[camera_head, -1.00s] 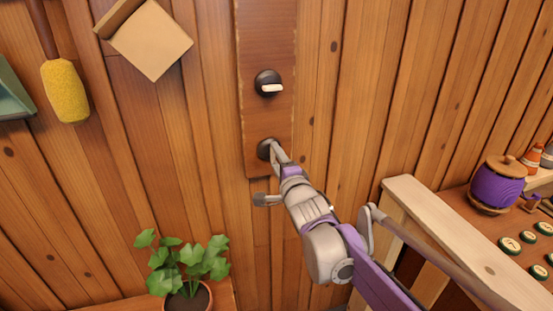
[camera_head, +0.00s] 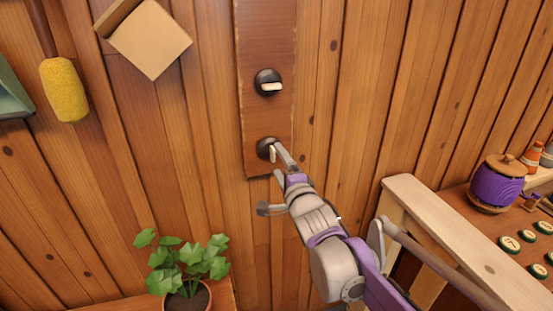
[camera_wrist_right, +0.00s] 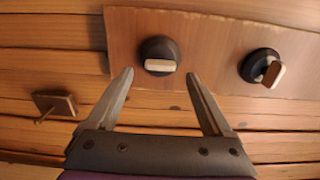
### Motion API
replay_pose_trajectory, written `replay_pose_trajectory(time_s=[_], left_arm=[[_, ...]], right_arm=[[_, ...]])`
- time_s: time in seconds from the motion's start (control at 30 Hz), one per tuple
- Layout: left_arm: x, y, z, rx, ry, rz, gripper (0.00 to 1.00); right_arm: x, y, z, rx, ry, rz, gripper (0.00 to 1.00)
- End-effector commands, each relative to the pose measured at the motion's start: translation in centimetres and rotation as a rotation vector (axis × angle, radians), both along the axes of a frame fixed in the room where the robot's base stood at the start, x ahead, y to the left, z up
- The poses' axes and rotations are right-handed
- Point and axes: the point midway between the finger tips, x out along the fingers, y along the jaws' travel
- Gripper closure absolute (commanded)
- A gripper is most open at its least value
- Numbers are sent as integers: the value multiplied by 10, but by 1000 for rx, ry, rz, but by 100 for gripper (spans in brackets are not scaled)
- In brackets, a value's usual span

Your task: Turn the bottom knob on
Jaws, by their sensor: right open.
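My right gripper (camera_head: 279,159) is open, just in front of and beside the bottom knob. In the right wrist view, the bottom knob (camera_wrist_right: 159,46) shows just beyond and between the open fingertips (camera_wrist_right: 160,74), not gripped. The top knob (camera_wrist_right: 261,66) is to the right there, its handle across the board. My left gripper is out of view.
A potted plant (camera_head: 188,265) stands at the lower left. A yellow brush (camera_head: 64,90) and a dustpan hang at left. A wooden counter edge (camera_head: 455,240) with a purple pot (camera_head: 500,186) is at right. A small wall hook (camera_wrist_right: 54,105) shows in the wrist view.

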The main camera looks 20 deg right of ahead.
Motion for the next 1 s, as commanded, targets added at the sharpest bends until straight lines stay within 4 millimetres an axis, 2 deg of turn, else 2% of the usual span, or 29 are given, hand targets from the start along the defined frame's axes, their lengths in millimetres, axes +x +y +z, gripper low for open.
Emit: replay_pose_trajectory(time_s=[0.03,0.2,0.4,0.6,1.0], left_arm=[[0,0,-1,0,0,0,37],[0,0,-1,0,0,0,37],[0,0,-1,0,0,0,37],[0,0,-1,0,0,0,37],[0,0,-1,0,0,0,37]], right_arm=[[-11,-1,0,0,0,-1,15],[-43,-2,0,0,0,-1,15],[-68,-3,0,0,0,0,15],[-76,-3,0,1,0,0,15],[-76,-3,0,-2,2,-1,15]])
